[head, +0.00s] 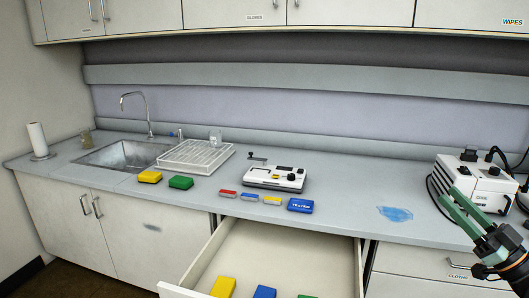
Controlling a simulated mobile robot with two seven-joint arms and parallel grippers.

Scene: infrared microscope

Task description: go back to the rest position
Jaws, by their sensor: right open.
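My right gripper (449,196) is at the right edge of the head view. Its two green fingers are apart and point up and left, with nothing seen between them. It shows in front of the white boxy instrument (487,180) with black cables on the counter. I cannot tell how far the fingers are from it. My left gripper is not in view.
An open drawer (334,263) holding yellow, blue and green blocks juts out below the counter (340,198). On the counter are a small white device (275,178), several coloured boxes, a blue patch (395,214), a drying rack (196,157) and a sink (124,154).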

